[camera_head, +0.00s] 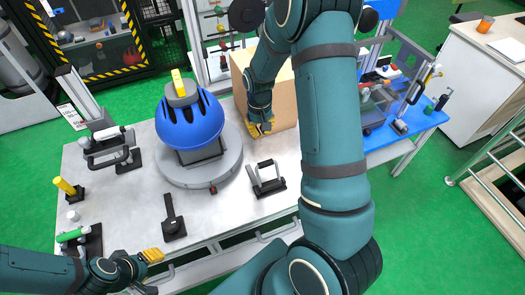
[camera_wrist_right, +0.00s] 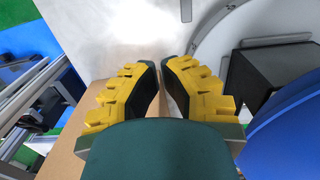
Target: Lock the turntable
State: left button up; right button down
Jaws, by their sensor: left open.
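The turntable (camera_head: 226,173) is a round grey disc on the workbench, with a small red-and-dark part (camera_head: 213,190) on its front rim. It carries a dark block (camera_head: 203,153) under a blue dome (camera_head: 190,125) with a grey and yellow top. My right gripper (camera_head: 262,130) points down just right of the disc, beside the cardboard box. In the right wrist view its yellow fingers (camera_wrist_right: 164,72) are apart with nothing between them, and the disc's rim (camera_wrist_right: 222,35) shows at upper right. My left gripper (camera_head: 156,262) is open and empty at the bench's front edge.
The cardboard box (camera_head: 286,95) stands behind my right gripper. Toggle clamps stand left (camera_head: 108,150) and right (camera_head: 266,180) of the turntable, and a dark handled part (camera_head: 172,218) lies in front. A yellow-handled post (camera_head: 67,187) stands at far left. Bare bench lies between.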

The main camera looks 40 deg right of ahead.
notch_tip(320, 180, down, 10)
jog(key=shift+s+a+r+b, duration=0.1)
jog(key=shift+r+b, duration=0.15)
jog(key=shift+b, duration=0.4)
jog(key=shift+s+f, duration=0.2)
jog(key=shift+f, duration=0.05)
pick_arm(q)
jog(key=shift+s+f, duration=0.1)
jog(key=shift+f, duration=0.4)
pick_arm(e)
jog(key=shift+s+a+r, duration=0.2)
jog(key=shift+s+r, duration=0.05)
jog(key=shift+s, duration=0.25)
jog(key=shift+s+a+r, duration=0.15)
jog(key=shift+s+r, duration=0.05)
jog(key=shift+s, duration=0.35)
jog(key=shift+s+a+r, duration=0.2)
jog(key=shift+s+r, duration=0.05)
jog(key=shift+s, duration=0.25)
pick_arm(q)
jog(key=shift+s, duration=0.1)
